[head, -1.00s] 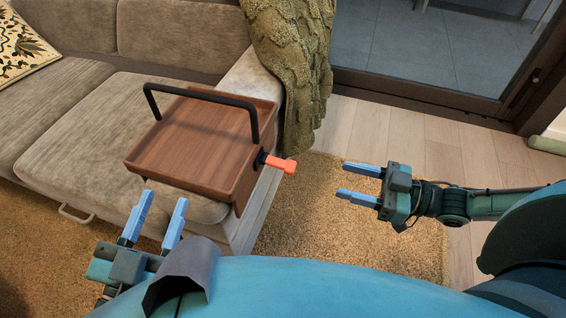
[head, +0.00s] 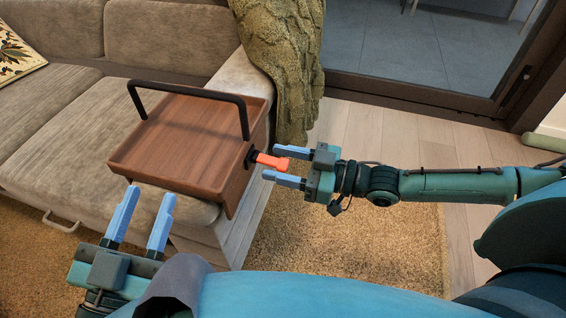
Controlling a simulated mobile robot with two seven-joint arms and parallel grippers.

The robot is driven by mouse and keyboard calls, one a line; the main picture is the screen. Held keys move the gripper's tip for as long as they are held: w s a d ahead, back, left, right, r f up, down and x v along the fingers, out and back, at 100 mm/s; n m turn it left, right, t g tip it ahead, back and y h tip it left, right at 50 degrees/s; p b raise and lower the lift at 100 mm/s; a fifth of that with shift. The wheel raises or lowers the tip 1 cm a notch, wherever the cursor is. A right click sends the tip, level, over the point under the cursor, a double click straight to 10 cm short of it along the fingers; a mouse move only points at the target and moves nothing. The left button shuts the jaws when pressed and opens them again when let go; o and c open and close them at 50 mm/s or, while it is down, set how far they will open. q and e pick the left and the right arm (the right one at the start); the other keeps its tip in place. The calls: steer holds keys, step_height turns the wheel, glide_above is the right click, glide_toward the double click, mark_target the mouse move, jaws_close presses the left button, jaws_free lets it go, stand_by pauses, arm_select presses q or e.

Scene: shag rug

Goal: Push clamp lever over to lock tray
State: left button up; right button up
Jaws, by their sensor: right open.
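The brown wooden tray (head: 185,140) with a black handle (head: 190,93) sits on the sofa's arm end. Its clamp lever (head: 271,160), orange with a black base, sticks out to the right from the tray's right side. My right gripper (head: 270,164) is open, with its blue fingertips on either side of the lever in the picture, one above and one below. I cannot tell whether they touch it. My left gripper (head: 149,198) is open and empty, in front of the tray's near edge.
The beige sofa (head: 70,120) fills the left side. A green knitted throw (head: 285,70) hangs over its arm behind the tray. A shag rug (head: 340,235) covers the floor below my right gripper.

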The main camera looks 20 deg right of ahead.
arm_select(q)
steer(key=shift+r, duration=0.15)
arm_select(e)
steer(key=shift+c, duration=0.2)
steer(key=c, duration=0.9)
steer(key=shift+c, duration=0.2)
